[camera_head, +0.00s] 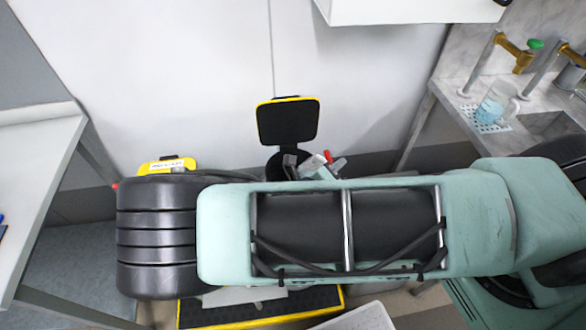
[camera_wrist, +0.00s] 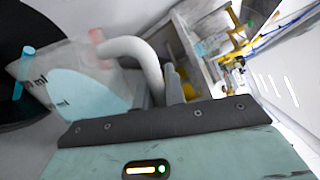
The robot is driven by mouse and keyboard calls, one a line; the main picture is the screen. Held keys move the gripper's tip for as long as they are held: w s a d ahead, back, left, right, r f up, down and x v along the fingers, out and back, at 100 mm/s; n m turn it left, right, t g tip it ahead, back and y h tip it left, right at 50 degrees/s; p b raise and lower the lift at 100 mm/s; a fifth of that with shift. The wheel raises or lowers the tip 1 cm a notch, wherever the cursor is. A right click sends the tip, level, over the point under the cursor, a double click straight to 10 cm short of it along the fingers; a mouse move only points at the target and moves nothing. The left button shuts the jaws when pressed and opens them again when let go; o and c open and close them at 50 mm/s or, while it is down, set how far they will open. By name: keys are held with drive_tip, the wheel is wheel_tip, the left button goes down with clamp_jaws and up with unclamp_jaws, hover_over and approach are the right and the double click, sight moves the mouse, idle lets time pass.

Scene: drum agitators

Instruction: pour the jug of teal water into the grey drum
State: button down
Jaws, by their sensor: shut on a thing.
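In the wrist view my gripper (camera_wrist: 172,82) is shut on the white handle of a clear jug (camera_wrist: 75,55). The jug holds teal water (camera_wrist: 95,95) and has printed ml marks; a pinkish-red patch shows near the handle's top. A teal strand (camera_wrist: 22,62) shows beyond the jug's left end against a dark round shape (camera_wrist: 8,35); it looks like falling water. The dark shape may be the drum's mouth; I cannot tell surely. In the head view my arm hides most of the gripper, held jug and whatever is below.
Another jug of blue water (camera_head: 494,102) stands on the marble sink counter (camera_head: 462,95) at right, near brass taps (camera_head: 518,55). A black lid with yellow edging (camera_head: 287,121) stands raised by the back wall. A white table (camera_head: 35,170) is at left.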

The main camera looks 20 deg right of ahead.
sight(316, 157)
drive_tip(key=shift+w+a+r+n, duration=0.2)
drive_tip(key=shift+w+r+n, duration=0.15)
drive_tip(key=shift+r+n, duration=0.2)
idle(0.6)
drive_tip(key=shift+w+a+f+n+g, duration=0.1)
drive_tip(key=shift+w+a+n+g, duration=0.2)
drive_tip(key=shift+w, duration=0.4)
drive_tip(key=shift+w+a+n+g, duration=0.1)
drive_tip(key=shift+w+a+n, duration=0.25)
drive_tip(key=shift+w, duration=0.35)
drive_tip(key=shift+w+a+r+n, duration=0.15)
drive_tip(key=shift+w+r+n, duration=0.25)
drive_tip(key=shift+w, duration=0.1)
drive_tip(key=shift+f, duration=0.1)
